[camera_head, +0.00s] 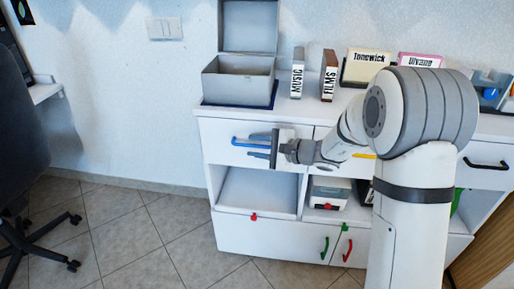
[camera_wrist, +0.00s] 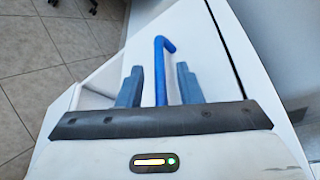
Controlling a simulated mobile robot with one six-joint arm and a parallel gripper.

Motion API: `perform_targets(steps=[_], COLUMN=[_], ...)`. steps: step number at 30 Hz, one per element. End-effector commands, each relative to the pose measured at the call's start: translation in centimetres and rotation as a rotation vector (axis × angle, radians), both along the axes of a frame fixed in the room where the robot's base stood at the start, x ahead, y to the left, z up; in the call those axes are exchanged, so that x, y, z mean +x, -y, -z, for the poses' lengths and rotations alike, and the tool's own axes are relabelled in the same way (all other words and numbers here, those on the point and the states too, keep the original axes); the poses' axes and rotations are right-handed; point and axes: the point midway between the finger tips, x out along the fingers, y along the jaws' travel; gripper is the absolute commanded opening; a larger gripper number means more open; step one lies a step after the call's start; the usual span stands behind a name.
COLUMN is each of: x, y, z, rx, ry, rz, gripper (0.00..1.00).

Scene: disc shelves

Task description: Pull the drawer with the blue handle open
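The blue handle (camera_head: 240,141) is on the white drawer (camera_head: 217,130) at the upper left of the cabinet. The drawer front looks flush with the cabinet. My gripper (camera_head: 260,146) is in front of this drawer, its fingers pointing at the handle's right part. In the wrist view the blue handle (camera_wrist: 160,72) runs between the two blue-grey fingers of my gripper (camera_wrist: 158,82). The fingers are apart, with a gap on each side of the handle. The handle's near end is hidden behind the gripper body.
A grey open box (camera_head: 238,85) and upright boxes marked MUSIC (camera_head: 297,78) and FILMS (camera_head: 329,80) stand on the cabinet top. An open compartment (camera_head: 258,190) is below the drawer. An office chair (camera_head: 25,140) is at the far left. The floor before the cabinet's left side is clear.

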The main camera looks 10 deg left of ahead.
Motion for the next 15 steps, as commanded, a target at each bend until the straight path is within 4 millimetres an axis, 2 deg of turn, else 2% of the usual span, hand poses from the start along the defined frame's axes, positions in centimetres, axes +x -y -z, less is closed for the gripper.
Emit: perform_targets(steps=[7, 15], x=[0.04, 0.04], y=[-0.08, -0.06], z=[0.0, 0.0], rx=[0.0, -0.001], ry=[0.0, 0.0], rz=[0.0, 0.001], gripper=[0.32, 0.1])
